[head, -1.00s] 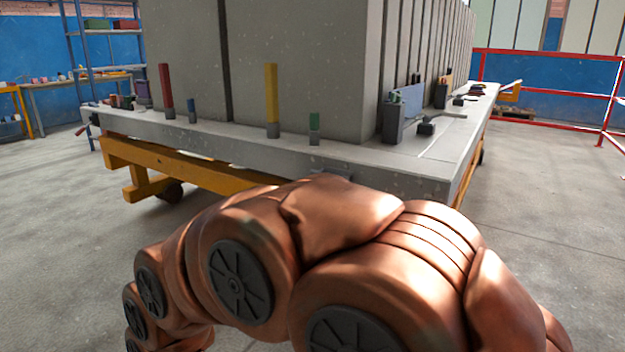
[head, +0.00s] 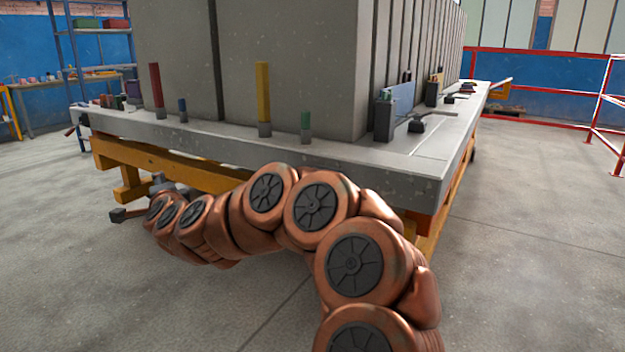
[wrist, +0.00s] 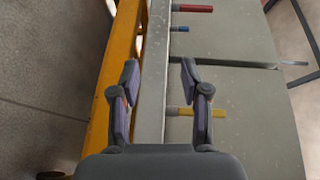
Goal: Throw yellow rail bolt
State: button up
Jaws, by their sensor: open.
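The yellow rail bolt (head: 262,98) stands upright on the grey bed's front ledge, close to the tall grey panel, in the head view. In the wrist view the yellow bolt (wrist: 187,112) lies across the picture, partly behind my gripper's right finger. My gripper (wrist: 159,75) is open with nothing between its fingers. In the head view my gripper (head: 122,214) is low at the left, in front of the bed's yellow frame and apart from the bolt.
A red bolt (head: 156,90), a short blue one (head: 182,110) and a short green one (head: 305,126) stand on the same grey ledge (head: 220,134). A yellow frame (head: 215,178) runs beneath it. Grey floor in front is clear.

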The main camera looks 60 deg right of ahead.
jog(key=s+d+f+m+g+h, duration=0.1)
jog(key=s+d+m+g+h, duration=0.3)
jog(key=d, duration=0.4)
jog(key=s+d+m+g+h, duration=0.25)
jog(key=d+m+h, duration=0.2)
jog(key=d, duration=0.45)
jog(key=s+d+f+m+g+h, duration=0.2)
jog(key=s+d+f+m+g, duration=0.2)
jog(key=s+d+m+g, duration=0.75)
jog(key=shift+s+d+f+n+t+b, duration=0.15)
jog(key=shift+d+n+t+b, duration=0.3)
jog(key=shift+d, duration=0.6)
jog(key=shift+s+d+r+n+t+b, duration=0.1)
jog(key=shift+s+d+n+t+b, duration=0.35)
jog(key=shift+d, duration=0.6)
jog(key=shift+d+f+n+t+b, duration=0.1)
jog(key=shift+d+n+t, duration=0.2)
jog(key=shift+d+t, duration=0.55)
jog(key=shift+d+g, duration=0.2)
jog(key=shift+g, duration=0.05)
grip_shut()
